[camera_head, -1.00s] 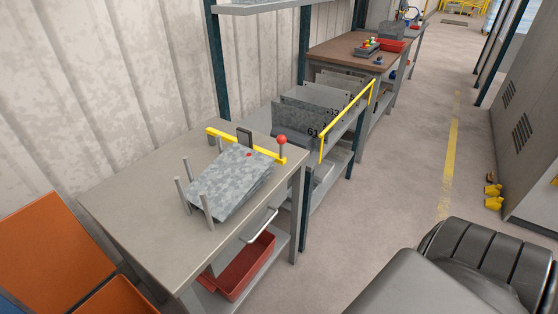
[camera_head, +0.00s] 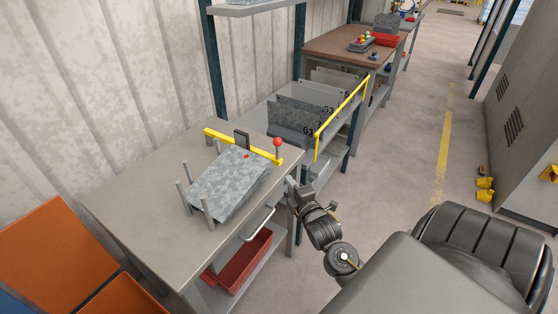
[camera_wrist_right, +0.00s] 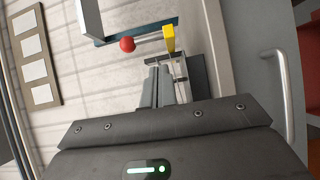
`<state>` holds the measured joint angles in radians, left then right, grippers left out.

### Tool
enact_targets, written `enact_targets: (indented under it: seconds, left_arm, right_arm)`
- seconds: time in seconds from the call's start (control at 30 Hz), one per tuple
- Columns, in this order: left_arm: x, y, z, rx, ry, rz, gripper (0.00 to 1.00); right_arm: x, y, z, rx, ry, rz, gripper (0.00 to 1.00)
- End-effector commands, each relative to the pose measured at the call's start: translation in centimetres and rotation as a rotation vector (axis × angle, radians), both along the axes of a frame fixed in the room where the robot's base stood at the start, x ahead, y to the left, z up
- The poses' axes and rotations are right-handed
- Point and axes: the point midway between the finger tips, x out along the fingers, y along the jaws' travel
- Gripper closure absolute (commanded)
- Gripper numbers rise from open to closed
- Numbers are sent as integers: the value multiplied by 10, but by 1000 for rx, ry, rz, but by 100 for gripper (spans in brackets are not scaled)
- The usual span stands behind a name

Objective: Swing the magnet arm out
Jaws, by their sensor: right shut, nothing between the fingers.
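The yellow magnet arm (camera_head: 240,145) lies across the far side of the grey table, over the edge of a stack of galvanized sheets (camera_head: 230,180). A red ball knob (camera_head: 277,142) stands on a short post at its right end. In the right wrist view the red knob (camera_wrist_right: 127,44) and the yellow end of the arm (camera_wrist_right: 168,38) show beyond the fingers. My right gripper (camera_head: 291,185) is beside the table's right edge, below and apart from the knob. Its fingers (camera_wrist_right: 163,85) are together and empty. My left gripper is out of view.
Upright posts (camera_head: 186,173) flank the sheets on the table (camera_head: 130,200). A handle (camera_head: 258,226) and a red bin (camera_head: 240,262) are at the table's front. A rack with upright plates and a yellow rail (camera_head: 342,115) stands behind.

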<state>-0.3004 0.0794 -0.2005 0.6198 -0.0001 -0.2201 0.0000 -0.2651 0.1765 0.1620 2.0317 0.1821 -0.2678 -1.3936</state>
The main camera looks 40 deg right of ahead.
Motion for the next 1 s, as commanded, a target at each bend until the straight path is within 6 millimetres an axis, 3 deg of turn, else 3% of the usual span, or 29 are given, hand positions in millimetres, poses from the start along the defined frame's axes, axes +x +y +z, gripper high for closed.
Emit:
enact_targets:
  seconds: [0.47,1.0]
  left_arm:
    - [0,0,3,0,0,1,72]
    - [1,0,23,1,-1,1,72]
  right_arm:
    - [5,-3,8,-14,-10,-2,100]
    - [84,-26,8,-13,-9,-2,100]
